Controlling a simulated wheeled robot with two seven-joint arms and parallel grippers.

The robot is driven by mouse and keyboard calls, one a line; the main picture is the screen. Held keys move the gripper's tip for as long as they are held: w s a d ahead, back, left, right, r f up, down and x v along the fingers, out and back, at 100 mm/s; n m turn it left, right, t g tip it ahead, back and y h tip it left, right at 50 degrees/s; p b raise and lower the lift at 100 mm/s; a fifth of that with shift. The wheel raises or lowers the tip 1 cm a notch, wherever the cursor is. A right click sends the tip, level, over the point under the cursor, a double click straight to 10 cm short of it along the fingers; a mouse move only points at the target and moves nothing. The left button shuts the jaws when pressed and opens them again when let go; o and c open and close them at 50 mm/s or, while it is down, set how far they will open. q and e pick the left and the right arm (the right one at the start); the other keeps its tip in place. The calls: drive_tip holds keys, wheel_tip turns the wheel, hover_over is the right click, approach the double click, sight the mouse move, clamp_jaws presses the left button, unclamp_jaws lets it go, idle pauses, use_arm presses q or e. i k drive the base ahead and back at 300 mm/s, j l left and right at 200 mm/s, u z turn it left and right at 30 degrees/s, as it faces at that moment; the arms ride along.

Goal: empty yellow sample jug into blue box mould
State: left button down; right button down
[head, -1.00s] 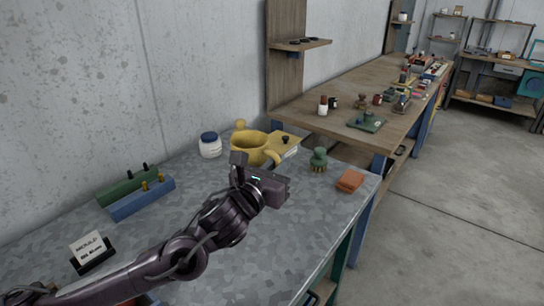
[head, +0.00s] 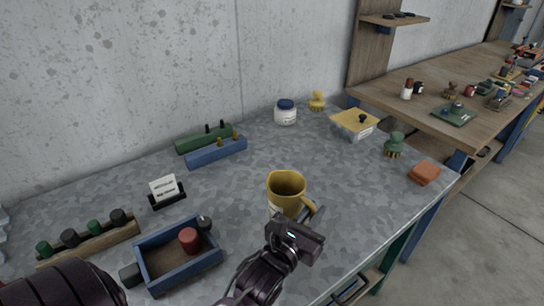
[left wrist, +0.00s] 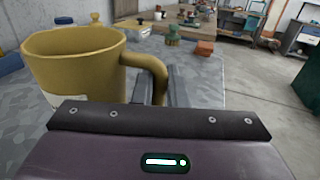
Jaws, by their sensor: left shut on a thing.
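The yellow sample jug (head: 287,190) is upright in my left gripper (head: 310,214), which is shut on its handle. In the left wrist view the jug (left wrist: 75,68) fills the left side, with its handle (left wrist: 158,70) at the gripper's fingers (left wrist: 165,88). I cannot tell whether its base touches the bench, and its contents are hidden. The blue box mould (head: 180,262) lies on the metal bench to the left of the jug. A red-brown cylinder (head: 189,239) shows inside it. My right gripper is not in view.
The grey bench (head: 240,190) is clear between jug and mould. A card stand (head: 166,190) and a wooden rack of knobs (head: 90,239) stand near the mould. Blue (head: 217,152) and green (head: 200,138) bars, a white jar (head: 286,113) and a yellow-lidded box (head: 354,124) stand behind.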

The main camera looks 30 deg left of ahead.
sight(163, 264)
drive_tip(key=i+l+u, duration=0.25)
drive_tip(key=l+u, duration=0.25)
drive_tip(key=i+l+u, duration=0.15)
drive_tip(key=l+u, duration=1.35)
drive_tip(key=l, duration=0.15)
drive_tip(key=k+l+u, duration=0.2)
drive_tip(key=l+u, duration=0.3)
